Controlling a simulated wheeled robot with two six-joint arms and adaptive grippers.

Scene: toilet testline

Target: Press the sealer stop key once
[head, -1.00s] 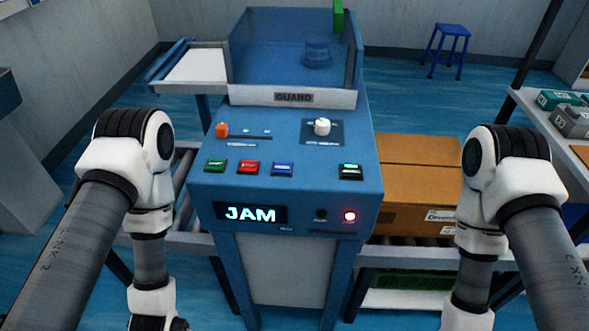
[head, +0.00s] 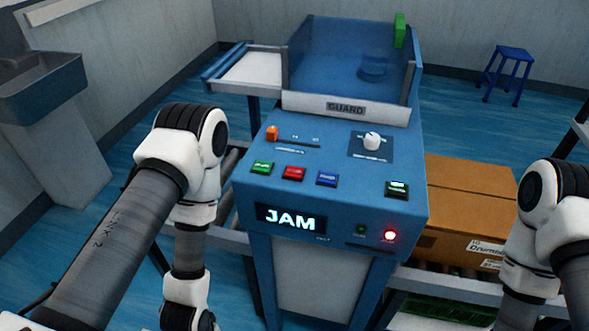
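The blue sealer (head: 330,225) stands in front of me in the head view. Its sloped panel carries a red key (head: 293,173), a green key (head: 262,168) to its left, a blue key (head: 327,179) to its right and another green key (head: 397,189) further right. Key labels are too small to read for sure; the red one may be the stop key. The display (head: 291,220) reads JAM and a red lamp (head: 390,235) glows. My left arm is left of the sealer and my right arm at the right edge. Both grippers are outside the view.
An orange slider knob (head: 272,133) and a white dial (head: 372,141) sit above the keys. The clear guard (head: 350,65) rises behind them. A cardboard box (head: 465,205) lies on the conveyor at right. A sink (head: 45,90) and a blue stool (head: 508,72) stand further off.

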